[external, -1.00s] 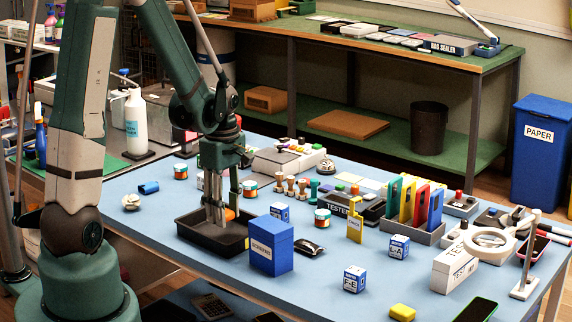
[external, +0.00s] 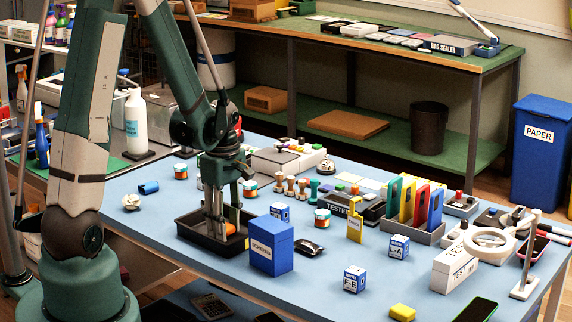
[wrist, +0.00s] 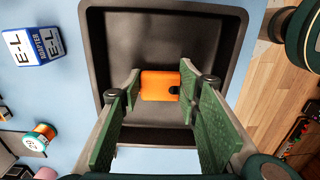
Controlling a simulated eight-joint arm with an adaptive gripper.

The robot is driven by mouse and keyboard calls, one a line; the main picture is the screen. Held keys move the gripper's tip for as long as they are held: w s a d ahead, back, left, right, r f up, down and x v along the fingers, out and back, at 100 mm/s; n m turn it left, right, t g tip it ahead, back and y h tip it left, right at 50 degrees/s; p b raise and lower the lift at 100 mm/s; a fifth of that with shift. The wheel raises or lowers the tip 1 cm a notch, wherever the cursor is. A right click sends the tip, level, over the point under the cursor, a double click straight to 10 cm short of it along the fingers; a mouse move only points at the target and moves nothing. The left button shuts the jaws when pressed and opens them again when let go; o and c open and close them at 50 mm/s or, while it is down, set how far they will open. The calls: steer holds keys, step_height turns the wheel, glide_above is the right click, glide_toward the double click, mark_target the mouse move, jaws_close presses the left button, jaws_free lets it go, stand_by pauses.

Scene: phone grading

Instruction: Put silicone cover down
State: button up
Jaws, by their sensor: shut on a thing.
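The silicone cover is a small orange case (wrist: 160,86) with a dark cutout at its right end; it also shows in the external view (external: 231,229). My gripper (wrist: 160,92) is shut on it, one fingertip at each side. In the external view, my gripper (external: 218,238) points down into the black tray (external: 190,238), with the cover low inside the walls. The tray's dark floor and walls surround the cover in the wrist view (wrist: 105,60). I cannot tell whether the cover touches the floor.
A blue screens box (external: 271,247) stands close to the tray's front right. A white and blue adapter cube (wrist: 35,35) lies left of the tray in the wrist view. Small jars, stamps and a tester (external: 372,208) crowd the table farther back and right.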

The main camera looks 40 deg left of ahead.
steer(key=shift+f, duration=0.15)
steer(key=o, duration=0.8)
steer(key=shift+r, duration=0.2)
step_height(320, 180, up, 12)
steer(key=p, duration=0.2)
stand_by(0.5)
stand_by(0.4)
